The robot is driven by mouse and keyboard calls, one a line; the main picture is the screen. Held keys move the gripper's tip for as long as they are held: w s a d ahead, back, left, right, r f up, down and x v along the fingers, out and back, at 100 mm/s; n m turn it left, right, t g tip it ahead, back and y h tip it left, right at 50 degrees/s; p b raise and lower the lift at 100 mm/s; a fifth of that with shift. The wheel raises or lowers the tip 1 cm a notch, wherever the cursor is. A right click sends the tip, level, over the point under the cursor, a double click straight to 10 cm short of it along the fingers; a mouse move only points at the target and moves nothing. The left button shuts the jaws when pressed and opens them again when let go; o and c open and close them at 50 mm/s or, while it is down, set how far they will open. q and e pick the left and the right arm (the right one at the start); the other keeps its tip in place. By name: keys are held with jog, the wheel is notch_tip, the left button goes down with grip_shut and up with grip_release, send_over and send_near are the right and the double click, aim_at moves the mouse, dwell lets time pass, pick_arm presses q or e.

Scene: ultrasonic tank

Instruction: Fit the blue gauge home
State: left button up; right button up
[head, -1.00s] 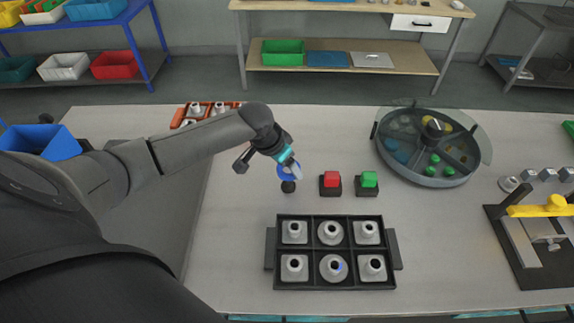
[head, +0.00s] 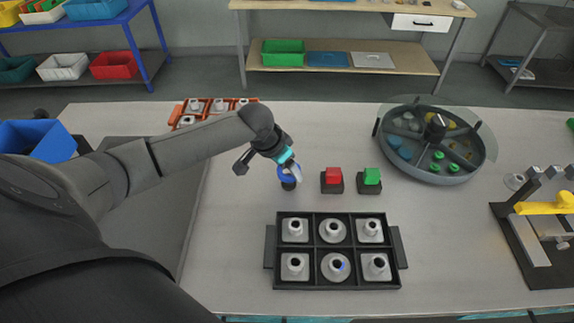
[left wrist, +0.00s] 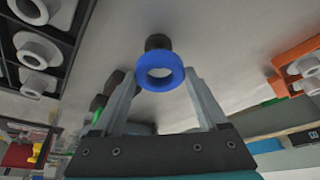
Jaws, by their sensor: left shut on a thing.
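The blue gauge (head: 289,174) is a ring, with a small black piece (head: 289,186) just below it in the head view. My left gripper (head: 285,168) is shut on the blue gauge and holds it over the table, left of the red button. In the left wrist view the blue ring (left wrist: 160,72) sits between the two fingertips, with the black piece (left wrist: 158,42) beyond it. I cannot tell whether the black piece belongs to the gauge or stands on the table. My right gripper is not in view.
A black tray (head: 273,282) holds several grey collared parts; the front middle one has a small blue mark. A red button (head: 333,175) and green button (head: 371,176) stand behind it. A round carousel (head: 452,178) and a yellow-handled fixture (head: 545,207) are right. An orange rack (head: 176,112) is back left.

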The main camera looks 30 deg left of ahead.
pick_arm(q)
jog(key=shift+f+b, duration=0.45)
jog(key=shift+f, duration=1.1)
dwell(0.7)
jog(key=shift+f+p, duration=0.15)
jog(key=shift+p, duration=1)
dwell(4.6)
